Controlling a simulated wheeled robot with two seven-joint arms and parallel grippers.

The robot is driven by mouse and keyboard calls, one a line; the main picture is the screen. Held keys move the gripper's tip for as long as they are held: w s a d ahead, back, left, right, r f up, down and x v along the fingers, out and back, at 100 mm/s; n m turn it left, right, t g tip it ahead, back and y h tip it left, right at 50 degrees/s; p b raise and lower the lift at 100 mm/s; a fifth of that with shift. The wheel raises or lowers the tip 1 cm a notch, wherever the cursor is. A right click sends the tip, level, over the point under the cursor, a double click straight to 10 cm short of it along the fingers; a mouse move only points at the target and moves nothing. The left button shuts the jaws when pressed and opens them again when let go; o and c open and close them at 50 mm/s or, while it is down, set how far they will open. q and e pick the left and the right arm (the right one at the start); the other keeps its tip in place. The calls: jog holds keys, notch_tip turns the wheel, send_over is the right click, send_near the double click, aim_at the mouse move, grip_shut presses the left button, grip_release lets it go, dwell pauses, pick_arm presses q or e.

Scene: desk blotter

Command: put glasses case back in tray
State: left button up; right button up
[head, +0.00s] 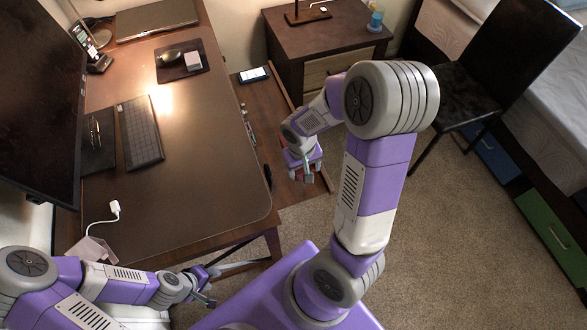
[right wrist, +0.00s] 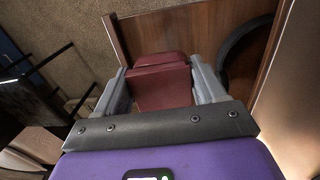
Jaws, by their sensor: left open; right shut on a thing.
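A dark red glasses case (right wrist: 160,82) sits between the two grey fingers of my right gripper (right wrist: 165,88) in the right wrist view. The gripper is shut on it. In the head view my right gripper (head: 306,172) points down over the right front part of a brown wooden tray (head: 282,172) beside the desk; the case cannot be made out there. The tray's wooden rim also shows beyond the case in the right wrist view (right wrist: 190,25). Whether the case touches the tray floor I cannot tell. My left gripper (head: 208,296) is open and empty, low near the desk's front edge.
A phone (head: 253,75) lies at the tray's far end, with small items along its left side. A dark curved object (right wrist: 238,50) lies right of the case. The desk (head: 195,165) borders the tray on the left; a nightstand (head: 325,42) stands behind.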

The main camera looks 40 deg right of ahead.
notch_tip(320, 180, down, 7)
jog(key=b, duration=0.2)
jog(key=shift+f+b, duration=0.1)
jog(key=shift+b, duration=0.25)
jog(key=shift+w+f, duration=0.1)
jog(key=o, duration=1.3)
jog(key=shift+r, duration=0.55)
jog(key=r+p, duration=0.1)
jog(key=r, duration=0.2)
jog(key=r+p, duration=0.2)
jog(key=r, duration=0.2)
jog(key=a+r+p, duration=0.1)
jog(key=r+p, duration=0.1)
jog(key=r, duration=0.2)
jog(key=shift+w+r, duration=0.1)
jog(key=shift+r, duration=0.1)
